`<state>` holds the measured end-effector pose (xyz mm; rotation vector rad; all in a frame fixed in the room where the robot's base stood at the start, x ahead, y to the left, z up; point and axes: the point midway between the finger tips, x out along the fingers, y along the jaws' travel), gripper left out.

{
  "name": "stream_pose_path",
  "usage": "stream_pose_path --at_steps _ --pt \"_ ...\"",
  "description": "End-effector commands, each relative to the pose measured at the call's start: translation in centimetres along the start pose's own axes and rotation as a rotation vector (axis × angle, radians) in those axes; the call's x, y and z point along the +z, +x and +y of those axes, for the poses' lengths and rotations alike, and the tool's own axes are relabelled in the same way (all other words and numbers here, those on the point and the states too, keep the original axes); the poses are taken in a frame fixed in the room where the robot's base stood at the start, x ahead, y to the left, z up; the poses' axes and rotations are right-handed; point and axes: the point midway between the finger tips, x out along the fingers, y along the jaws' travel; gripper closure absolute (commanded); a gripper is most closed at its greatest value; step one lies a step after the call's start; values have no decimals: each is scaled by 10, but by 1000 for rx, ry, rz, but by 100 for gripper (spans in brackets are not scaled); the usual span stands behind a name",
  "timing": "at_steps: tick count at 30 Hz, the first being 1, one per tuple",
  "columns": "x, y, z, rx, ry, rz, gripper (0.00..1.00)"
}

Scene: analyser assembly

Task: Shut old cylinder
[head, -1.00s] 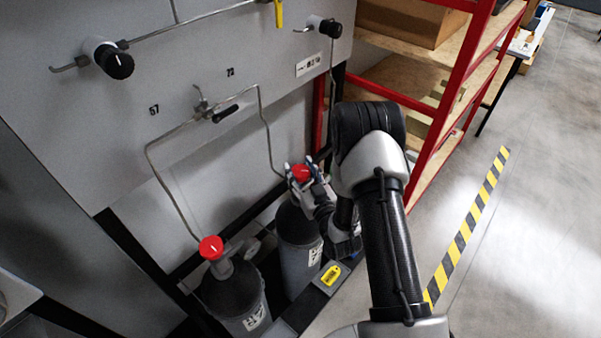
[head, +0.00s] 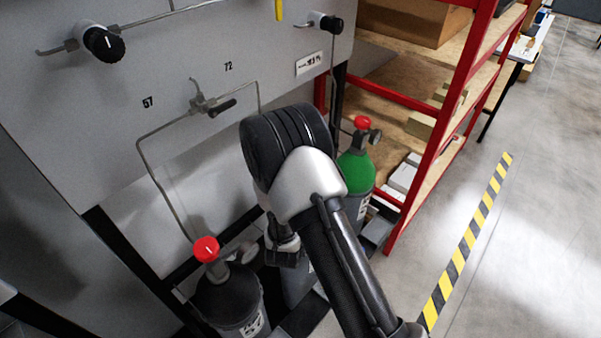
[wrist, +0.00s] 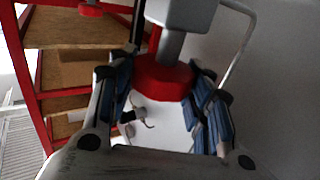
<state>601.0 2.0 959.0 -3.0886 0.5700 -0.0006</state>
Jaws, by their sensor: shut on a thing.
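In the wrist view a red valve knob (wrist: 163,78) on a grey valve stem sits between the two blue-padded fingers of my gripper (wrist: 165,90), which is shut on it. In the head view my arm hides the gripper, this knob and most of the middle grey cylinder (head: 298,286). A left cylinder (head: 228,300) with dark shoulders and its own red knob (head: 206,249) stands apart from my gripper. A green-topped cylinder (head: 357,173) with a red knob (head: 362,122) stands upright to the right of my arm.
The grey analyser panel (head: 90,130) with black knobs and thin pipes rises behind the cylinders. A red-framed shelf (head: 440,120) with wooden boards and boxes stands at right. The floor right of the yellow-black stripe (head: 465,245) is clear.

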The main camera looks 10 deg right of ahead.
Motion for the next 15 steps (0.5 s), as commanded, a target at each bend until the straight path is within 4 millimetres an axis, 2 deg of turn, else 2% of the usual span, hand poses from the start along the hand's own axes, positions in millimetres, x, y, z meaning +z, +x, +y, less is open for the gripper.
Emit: stream_pose_path --at_steps 11,12,15 --pt "0 0 0 4 -1 -1 78" --pt "0 0 0 4 -1 -1 52" --pt "0 0 0 4 -1 -1 45"
